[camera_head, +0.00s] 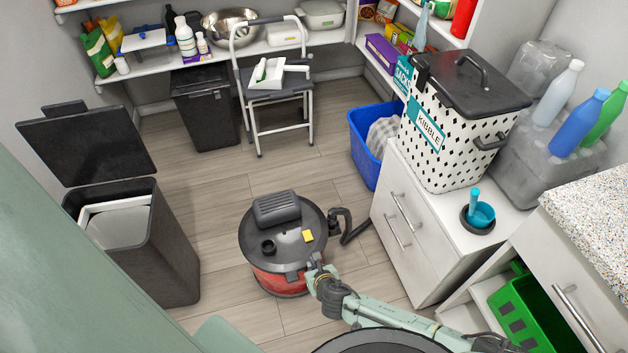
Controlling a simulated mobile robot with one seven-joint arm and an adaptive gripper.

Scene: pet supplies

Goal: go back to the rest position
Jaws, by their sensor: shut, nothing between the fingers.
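My gripper (315,264) is at the end of my pale green arm, which reaches in from the lower right. It is shut and holds nothing that I can see. In the picture it overlaps the front right edge of a red and black canister vacuum (286,238) on the floor. I cannot tell whether it touches the vacuum. A small yellow patch (307,236) shows on the vacuum's lid.
An open dark bin (165,255) stands at left. A white cabinet (405,235) at right bears the dotted kibble bin (440,150) and a blue scoop (481,213). A folding step stool (275,110) and blue crate (366,150) stand behind. Floor between is clear.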

